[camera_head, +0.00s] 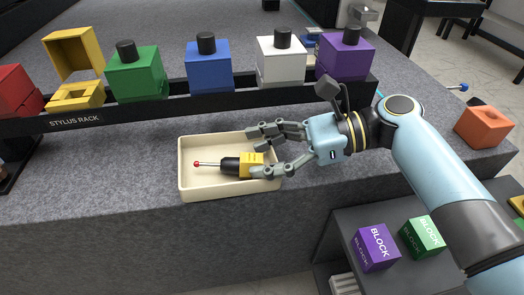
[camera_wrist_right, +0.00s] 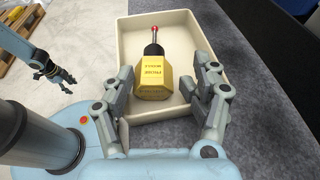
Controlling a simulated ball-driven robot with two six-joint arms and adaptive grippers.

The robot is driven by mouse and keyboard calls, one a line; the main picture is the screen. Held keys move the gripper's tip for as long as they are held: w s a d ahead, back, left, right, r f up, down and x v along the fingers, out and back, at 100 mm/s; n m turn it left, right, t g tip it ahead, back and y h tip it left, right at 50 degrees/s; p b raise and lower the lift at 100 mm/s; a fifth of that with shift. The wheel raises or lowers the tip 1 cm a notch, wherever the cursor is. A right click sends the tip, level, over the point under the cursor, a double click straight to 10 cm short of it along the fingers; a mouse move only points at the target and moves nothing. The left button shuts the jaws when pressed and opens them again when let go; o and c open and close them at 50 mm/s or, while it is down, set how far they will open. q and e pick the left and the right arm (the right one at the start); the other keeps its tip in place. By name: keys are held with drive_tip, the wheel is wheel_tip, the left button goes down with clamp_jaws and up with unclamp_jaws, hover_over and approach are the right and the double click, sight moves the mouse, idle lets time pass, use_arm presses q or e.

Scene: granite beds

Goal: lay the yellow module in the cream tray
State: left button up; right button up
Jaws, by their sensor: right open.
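The yellow module (camera_head: 250,164) lies on its side in the cream tray (camera_head: 228,190), its black collar and red-tipped stylus pointing left in the head view. In the right wrist view the module (camera_wrist_right: 153,80) rests inside the tray (camera_wrist_right: 122,42), with its printed label facing up. My right gripper (camera_head: 262,151) is open at the tray's right end. In the wrist view its fingers (camera_wrist_right: 160,88) stand on either side of the module, with gaps between. My left gripper (camera_wrist_right: 68,82) shows small at the left of the wrist view, away from the tray; its jaws are unclear.
Behind the tray, the black stylus rack (camera_head: 150,112) holds red, green, blue, white and purple modules and an empty yellow holder (camera_head: 75,95). An orange block (camera_head: 484,124) sits at right. Purple (camera_head: 376,247) and green (camera_head: 422,238) blocks sit on a lower surface. Granite left of the tray is clear.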

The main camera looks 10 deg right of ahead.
drive_tip(key=shift+s+d+f, duration=0.2)
drive_tip(key=shift+d+f, duration=0.1)
drive_tip(key=shift+f, duration=0.4)
drive_tip(key=shift+d+r+p, duration=0.75)
drive_tip(key=shift+d+p, duration=0.25)
drive_tip(key=shift+p, duration=0.35)
drive_tip(key=shift+d+r+p, duration=0.4)
drive_tip(key=shift+r+p, duration=0.05)
drive_tip(key=shift+p, duration=0.05)
drive_tip(key=shift+w, duration=0.1)
drive_tip(key=shift+d+r, duration=0.1)
drive_tip(key=shift+d, duration=0.15)
drive_tip(key=v, duration=1.1)
drive_tip(key=shift+d+r, duration=0.1)
drive_tip(key=shift+d, duration=0.05)
drive_tip(key=shift+d, duration=0.1)
